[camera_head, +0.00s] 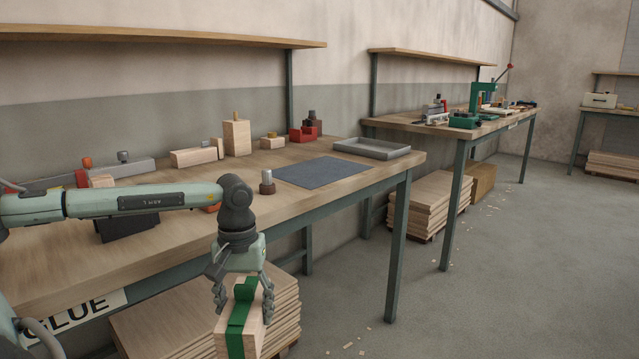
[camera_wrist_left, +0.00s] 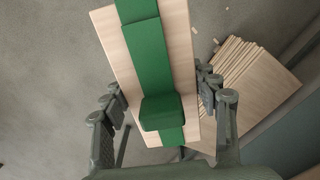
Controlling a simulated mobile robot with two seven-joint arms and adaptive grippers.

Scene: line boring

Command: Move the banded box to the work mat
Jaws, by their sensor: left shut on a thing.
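The banded box (camera_head: 252,329) is pale wood with a green band around it and a green block on top. My left gripper (camera_head: 243,290) is shut on it and holds it in front of the table's front edge, above floor level. In the left wrist view the box (camera_wrist_left: 182,50) lies between the two fingers of the left gripper (camera_wrist_left: 165,112). The work mat (camera_head: 322,172) is a dark blue-grey rectangle lying flat on the table, behind and to the right of the gripper. Its visible surface is bare. My right gripper is not in view.
A small knobbed brown piece (camera_head: 267,183) stands at the mat's left edge. A grey tray (camera_head: 372,149) lies behind the mat at right. Wooden blocks (camera_head: 237,138) and a red block (camera_head: 304,134) stand along the back. Stacked boards (camera_head: 165,330) lie under the table.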

